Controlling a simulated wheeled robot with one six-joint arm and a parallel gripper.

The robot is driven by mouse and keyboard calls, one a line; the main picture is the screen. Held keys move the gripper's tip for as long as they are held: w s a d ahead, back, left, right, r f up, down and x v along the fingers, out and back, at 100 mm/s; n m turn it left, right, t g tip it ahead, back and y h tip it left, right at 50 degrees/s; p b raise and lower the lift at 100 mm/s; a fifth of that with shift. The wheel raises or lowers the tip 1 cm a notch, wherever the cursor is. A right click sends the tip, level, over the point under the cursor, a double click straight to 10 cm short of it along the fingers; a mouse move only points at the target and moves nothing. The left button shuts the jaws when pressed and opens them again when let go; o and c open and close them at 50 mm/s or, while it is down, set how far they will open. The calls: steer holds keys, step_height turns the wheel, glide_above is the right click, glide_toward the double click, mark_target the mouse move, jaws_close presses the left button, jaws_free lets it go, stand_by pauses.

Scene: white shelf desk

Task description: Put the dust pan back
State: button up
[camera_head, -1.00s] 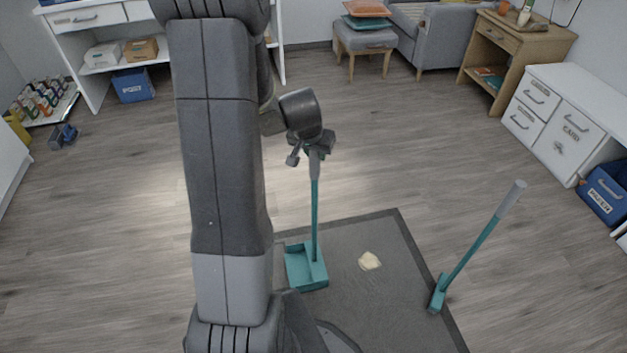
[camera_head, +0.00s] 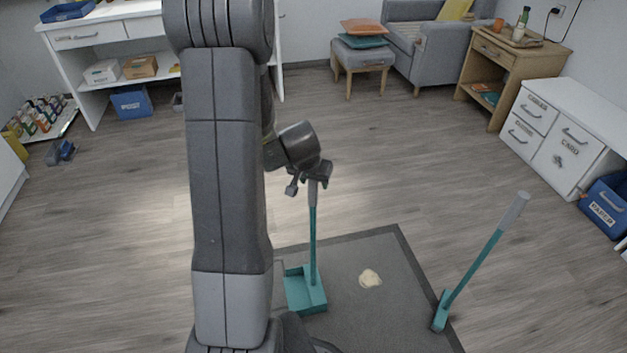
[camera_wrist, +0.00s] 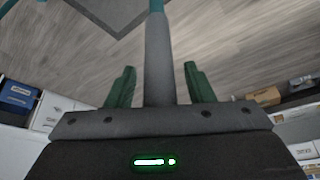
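The teal dust pan (camera_head: 305,292) stands upright on the dark grey mat, its long handle rising to a grey grip. My gripper (camera_head: 315,175) is at the top of the handle. In the wrist view, the grey grip (camera_wrist: 157,60) lies between the two green fingers of my gripper (camera_wrist: 158,85). A gap shows on each side of it, so the fingers look open around the handle. The fingertips' contact with the handle is not visible. A teal brush (camera_head: 478,265) with a grey-ended handle leans at the mat's right edge.
The mat (camera_head: 345,245) carries a cream-coloured crumpled piece (camera_head: 370,278) right of the pan. White drawers (camera_head: 560,135) and a blue bin (camera_head: 606,205) stand at the right. A white desk (camera_head: 110,40) is at the back left. The wood floor between is clear.

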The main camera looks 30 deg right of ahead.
steer(key=shift+r, duration=0.1)
steer(key=shift+r+p, duration=0.3)
steer(key=shift+p, duration=0.05)
steer(key=p+v, duration=0.3)
steer(key=v, duration=0.8)
steer(key=shift+a+r, duration=0.15)
steer(key=shift+r, duration=0.05)
steer(key=shift+s+f, duration=0.1)
steer(key=b+x, duration=0.3)
steer(key=x, duration=0.9)
steer(key=shift+f+b, duration=0.25)
steer(key=shift+b, duration=0.15)
step_height(320, 180, up, 4)
steer(key=shift+r+p, duration=0.15)
steer(key=shift+p, duration=0.95)
